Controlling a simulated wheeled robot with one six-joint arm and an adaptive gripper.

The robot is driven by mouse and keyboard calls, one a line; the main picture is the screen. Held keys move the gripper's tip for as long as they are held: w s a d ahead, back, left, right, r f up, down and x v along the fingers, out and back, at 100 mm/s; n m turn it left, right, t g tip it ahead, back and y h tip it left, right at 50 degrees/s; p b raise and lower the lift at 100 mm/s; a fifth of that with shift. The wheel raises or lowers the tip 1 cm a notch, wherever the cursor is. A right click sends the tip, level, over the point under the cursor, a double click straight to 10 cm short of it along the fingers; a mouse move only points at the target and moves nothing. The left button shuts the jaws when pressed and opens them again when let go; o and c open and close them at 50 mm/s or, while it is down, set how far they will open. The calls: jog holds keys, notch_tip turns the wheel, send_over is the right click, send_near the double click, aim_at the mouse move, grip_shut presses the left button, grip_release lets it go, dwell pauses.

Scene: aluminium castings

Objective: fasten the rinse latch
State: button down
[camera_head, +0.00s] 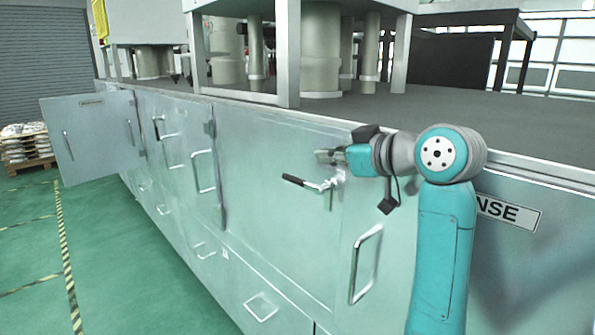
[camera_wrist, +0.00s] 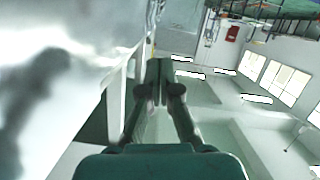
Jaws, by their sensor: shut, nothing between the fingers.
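The rinse latch (camera_head: 325,185) is a metal toggle latch with a black-gripped lever (camera_head: 293,180), mounted on the grey cabinet front. Its lever points left. A sign ending in "NSE" (camera_head: 510,212) is on the panel at the right, its first letters hidden by my arm. My gripper (camera_head: 328,155) is just above the latch, pointing left along the cabinet front. It is shut and empty, apart from the lever. In the wrist view, my gripper (camera_wrist: 160,70) shows its fingers together, and the latch cannot be made out there.
A vertical bar handle (camera_head: 365,264) is below and right of the latch. Another black-gripped latch (camera_head: 158,130) is farther left. A cabinet door (camera_head: 92,135) stands open at the far left. The green floor (camera_head: 110,260) in front is clear. Metal posts stand on the cabinet top.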

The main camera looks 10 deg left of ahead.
send_over(299, 180)
notch_tip(299, 180, down, 3)
jog(key=shift+s+a+f, duration=0.1)
jog(key=shift+f, duration=1.7)
